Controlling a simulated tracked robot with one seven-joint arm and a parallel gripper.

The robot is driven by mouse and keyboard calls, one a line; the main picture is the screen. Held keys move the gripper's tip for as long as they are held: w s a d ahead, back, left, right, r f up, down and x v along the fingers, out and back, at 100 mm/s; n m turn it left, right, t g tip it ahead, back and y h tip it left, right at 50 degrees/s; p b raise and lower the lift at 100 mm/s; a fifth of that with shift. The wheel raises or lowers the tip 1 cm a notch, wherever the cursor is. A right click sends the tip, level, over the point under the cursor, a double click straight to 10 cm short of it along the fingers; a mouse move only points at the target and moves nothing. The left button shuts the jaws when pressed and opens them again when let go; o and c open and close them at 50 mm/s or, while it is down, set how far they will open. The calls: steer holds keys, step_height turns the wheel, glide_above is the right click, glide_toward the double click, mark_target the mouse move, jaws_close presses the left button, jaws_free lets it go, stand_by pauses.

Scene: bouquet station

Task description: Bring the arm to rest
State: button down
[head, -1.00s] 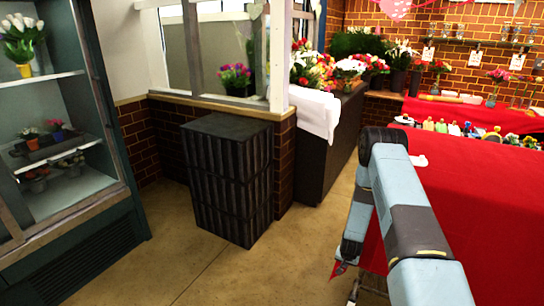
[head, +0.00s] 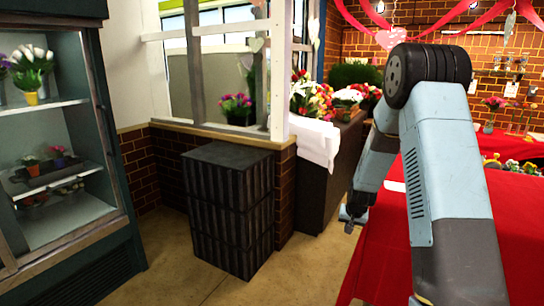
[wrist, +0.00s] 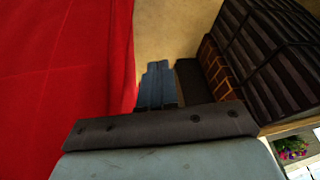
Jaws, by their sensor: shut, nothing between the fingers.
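My arm stretches up from the lower right in the head view, bent at its dark elbow, with the forearm hanging down behind it. My gripper (head: 350,220) is at the end of the forearm, pointing down, beside the left edge of the red-covered table (head: 420,255). In the wrist view my gripper (wrist: 157,85) shows with its fingers together and nothing between them. The gripper appears to be over the floor rather than the table. Part of the table is hidden by my arm.
A stack of black crates (head: 228,210) stands left of my gripper, with bare floor (head: 190,278) around it. A dark counter (head: 325,190) with a white cloth (head: 315,143) and flowers is behind. A glass-fronted flower cooler (head: 60,185) stands at far left.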

steer(key=s+a+r+n, duration=0.1)
steer(key=s+r, duration=0.4)
steer(key=r, duration=0.3)
steer(key=s+a+r, duration=0.2)
steer(key=s+r, duration=0.4)
steer(key=r, duration=0.3)
steer(key=s+a+r+n, duration=0.1)
steer(key=s+r, duration=0.4)
steer(key=r, duration=0.3)
steer(key=s+r, duration=0.4)
steer(key=s, duration=0.8)
steer(key=s+a+r+n+t, duration=0.1)
steer(key=s+r, duration=0.3)
steer(key=s, duration=0.9)
steer(key=shift+r, duration=0.35)
